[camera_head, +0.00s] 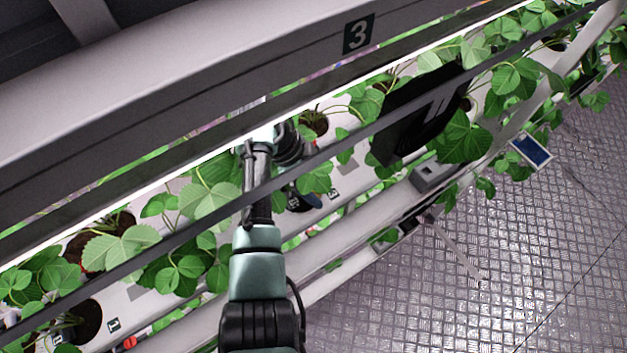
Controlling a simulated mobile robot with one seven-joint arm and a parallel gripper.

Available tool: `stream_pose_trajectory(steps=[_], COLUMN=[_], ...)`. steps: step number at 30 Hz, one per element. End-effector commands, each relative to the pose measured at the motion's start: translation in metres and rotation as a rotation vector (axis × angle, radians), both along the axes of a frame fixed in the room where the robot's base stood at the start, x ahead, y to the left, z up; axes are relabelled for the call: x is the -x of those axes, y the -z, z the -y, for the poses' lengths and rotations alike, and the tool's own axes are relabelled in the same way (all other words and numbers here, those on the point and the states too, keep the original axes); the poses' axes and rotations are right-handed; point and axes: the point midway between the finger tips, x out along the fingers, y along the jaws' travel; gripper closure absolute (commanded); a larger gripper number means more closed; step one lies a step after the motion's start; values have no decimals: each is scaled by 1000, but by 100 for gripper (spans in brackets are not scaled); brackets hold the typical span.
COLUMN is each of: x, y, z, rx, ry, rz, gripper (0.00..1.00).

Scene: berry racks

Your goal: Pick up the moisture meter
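My arm reaches up from the bottom centre into the plant rack, and its wrist bends over to the right. The fingers of my gripper (293,168) are hidden behind leaves and a dark rail, so I cannot see whether it is open or shut. A small dark blue and black object (304,203) shows just below the wrist, among the leaves on the white planting channel. It may be the moisture meter or part of my gripper; I cannot tell which. No other clear moisture meter shows.
Strawberry plants (120,245) grow from holes along the slanted white channels. A dark rail and a bright light strip cross above them. A large black panel (420,115), a grey box (432,176) and a blue-screened device (531,149) are to the right. The metal floor (520,260) is mostly clear.

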Motion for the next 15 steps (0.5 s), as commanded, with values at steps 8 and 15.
stream_pose_trajectory(steps=[8,15], x=[0,0], y=[25,26], z=[11,11], rx=[-1,-1], ry=[2,1], rz=[1,2], gripper=[0,4])
